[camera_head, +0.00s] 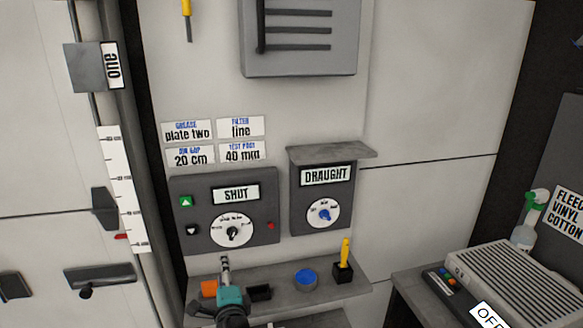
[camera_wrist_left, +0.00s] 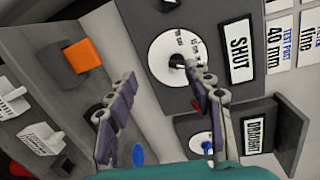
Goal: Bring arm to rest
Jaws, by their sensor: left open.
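My left gripper (camera_head: 225,262) is in front of the shelf, below the SHUT panel (camera_head: 260,178), with its fingers pointing up toward the panel's white dial (camera_head: 216,238). In the left wrist view the gripper (camera_wrist_left: 160,72) is open, its two fingers spread with nothing held between them. The dial (camera_wrist_left: 160,48) shows just beyond the fingertips there; whether the right finger touches its knob I cannot tell. My right gripper is in neither view.
The shelf (camera_head: 340,292) carries an orange block (camera_head: 209,289), a blue round item (camera_head: 306,277) and a black holder (camera_head: 343,273) with a yellow tool. The DRAUGHT panel (camera_head: 341,200) is to the right. A ribbed grey machine (camera_head: 520,280) and a spray bottle (camera_head: 524,236) stand at far right.

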